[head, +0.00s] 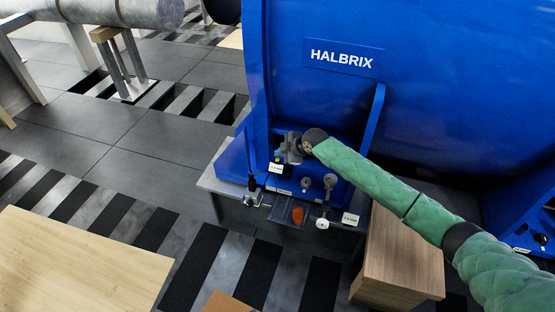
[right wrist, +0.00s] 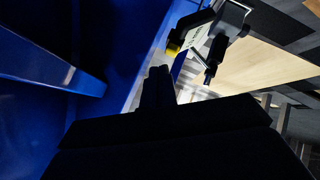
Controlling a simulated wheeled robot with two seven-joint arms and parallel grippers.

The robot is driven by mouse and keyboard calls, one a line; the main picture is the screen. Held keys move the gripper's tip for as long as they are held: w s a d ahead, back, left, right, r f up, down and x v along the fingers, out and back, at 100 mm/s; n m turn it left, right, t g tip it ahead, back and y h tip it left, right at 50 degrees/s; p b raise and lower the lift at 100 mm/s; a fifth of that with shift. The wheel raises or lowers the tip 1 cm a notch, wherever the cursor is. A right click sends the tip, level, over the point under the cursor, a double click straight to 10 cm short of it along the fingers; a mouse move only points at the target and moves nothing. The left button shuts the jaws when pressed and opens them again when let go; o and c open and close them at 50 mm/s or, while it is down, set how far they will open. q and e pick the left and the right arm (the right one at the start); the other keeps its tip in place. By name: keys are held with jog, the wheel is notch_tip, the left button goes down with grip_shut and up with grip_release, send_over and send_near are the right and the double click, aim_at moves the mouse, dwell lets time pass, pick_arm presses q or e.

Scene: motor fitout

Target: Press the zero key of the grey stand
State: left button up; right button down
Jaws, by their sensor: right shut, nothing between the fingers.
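My right gripper (head: 284,150) is shut and empty, reaching in front of the blue machine's lower edge. In the right wrist view its dark fingertips (right wrist: 160,73) are together, pointing at a dark stand (right wrist: 228,22) with a white label and a small yellow part (right wrist: 174,48). The fingertips look a little short of the yellow part; I cannot tell if they touch it. In the head view the grey stand (head: 253,197) is on the bench left of the gripper, with a white label (head: 276,168) just below the fingers. I cannot read any key marking. My left gripper is not in view.
The big blue HALBRIX machine (head: 420,95) rises behind the bench (head: 206,180). A wooden box (head: 400,255) stands further right. A pale wooden table (head: 75,265) is at lower left.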

jog(key=shift+f, duration=0.1)
jog(key=shift+f, duration=0.3)
jog(key=shift+f+b, duration=0.35)
jog(key=shift+f, duration=0.1)
dwell(0.8)
jog(key=shift+r, duration=0.2)
jog(key=shift+r+p, duration=0.65)
jog(key=shift+r, duration=0.05)
notch_tip(320, 180, up, 5)
jog(key=p, duration=0.3)
dwell(0.6)
jog(key=shift+m, duration=0.3)
dwell(0.4)
